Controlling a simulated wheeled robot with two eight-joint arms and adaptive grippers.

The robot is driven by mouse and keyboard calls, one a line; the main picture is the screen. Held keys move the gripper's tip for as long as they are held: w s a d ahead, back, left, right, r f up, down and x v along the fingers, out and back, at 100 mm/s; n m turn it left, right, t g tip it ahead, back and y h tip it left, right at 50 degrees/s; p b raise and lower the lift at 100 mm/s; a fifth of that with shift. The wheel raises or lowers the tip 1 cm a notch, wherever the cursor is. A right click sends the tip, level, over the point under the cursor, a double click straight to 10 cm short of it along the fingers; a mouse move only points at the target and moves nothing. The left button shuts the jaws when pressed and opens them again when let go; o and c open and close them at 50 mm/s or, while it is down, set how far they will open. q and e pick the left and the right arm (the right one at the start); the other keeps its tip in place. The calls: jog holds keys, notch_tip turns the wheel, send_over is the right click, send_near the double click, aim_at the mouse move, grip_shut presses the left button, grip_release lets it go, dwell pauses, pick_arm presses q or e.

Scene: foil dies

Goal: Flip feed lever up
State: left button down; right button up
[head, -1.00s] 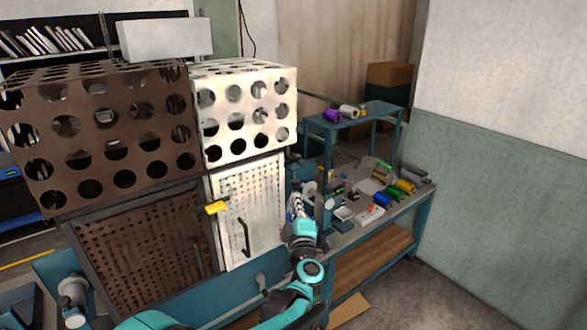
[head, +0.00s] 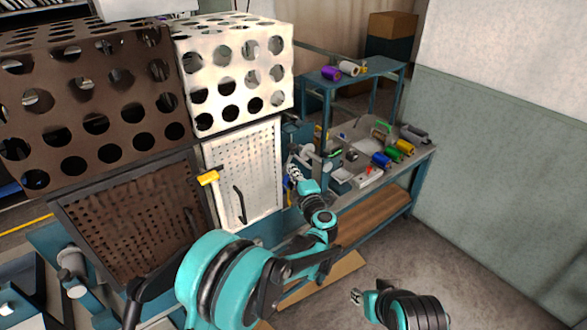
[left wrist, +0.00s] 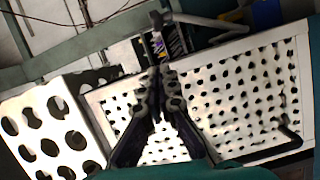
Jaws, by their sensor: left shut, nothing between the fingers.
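My left gripper (head: 294,172) is shut and empty in the head view, just right of the white perforated door and beside the left end of the workbench. In the left wrist view its dark fingers (left wrist: 158,45) are together, in front of the white perforated panel (left wrist: 235,95). I cannot pick out the feed lever for sure; it may be hidden by the gripper or too small. My right gripper (head: 357,297) is low at the right, too small to judge.
A white perforated box (head: 235,75) and a brown one (head: 85,100) stand over the white door (head: 250,165) and a brown door (head: 135,235). The workbench (head: 420,160) carries several coloured spools and small parts.

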pick_arm(q)
jog(key=w, duration=1.1)
jog(key=shift+a+f+b, duration=0.3)
jog(key=shift+f, duration=0.1)
jog(key=shift+d, duration=0.1)
jog(key=w+d+f+m+g+b, duration=0.1)
jog(key=w+d+f+m, duration=0.2)
jog(key=w+d, duration=0.1)
jog(key=shift+d+f+m+g+b, duration=0.15)
jog(key=shift+d+m+g+b, duration=0.2)
jog(key=shift+d, duration=0.45)
